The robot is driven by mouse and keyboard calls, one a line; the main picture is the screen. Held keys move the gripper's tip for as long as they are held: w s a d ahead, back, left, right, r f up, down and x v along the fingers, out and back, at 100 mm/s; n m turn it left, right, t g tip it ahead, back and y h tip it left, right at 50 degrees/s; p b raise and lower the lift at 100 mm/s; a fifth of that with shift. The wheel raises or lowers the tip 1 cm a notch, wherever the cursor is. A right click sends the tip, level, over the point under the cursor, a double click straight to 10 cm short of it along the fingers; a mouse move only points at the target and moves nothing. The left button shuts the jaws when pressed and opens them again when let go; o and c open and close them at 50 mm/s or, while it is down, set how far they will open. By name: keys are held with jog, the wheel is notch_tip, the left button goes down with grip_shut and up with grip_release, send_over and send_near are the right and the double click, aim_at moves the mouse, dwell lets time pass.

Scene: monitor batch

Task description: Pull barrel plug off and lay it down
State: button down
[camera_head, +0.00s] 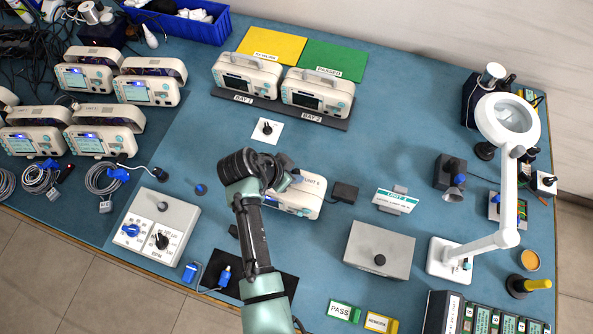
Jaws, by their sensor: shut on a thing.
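A white monitor labelled as a unit (292,204) lies on the blue table, partly covered by my arm. My gripper (288,177) is at the monitor's upper edge, mostly hidden by my dark wrist. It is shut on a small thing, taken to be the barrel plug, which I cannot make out. Whether the plug is still in its socket cannot be told. A black adapter box (344,192) lies just right of the monitor.
Two monitors (248,77) stand on a dark bay strip behind. A grey box (379,250) with a black knob, a sign stand (396,200) and a white magnifier lamp (503,180) stand to the right. A switch box (155,226) is at left. Bare table lies between the bays and adapter.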

jog(key=shift+r, duration=0.2)
jog(key=shift+r+p, duration=2.2)
jog(key=shift+r, duration=0.15)
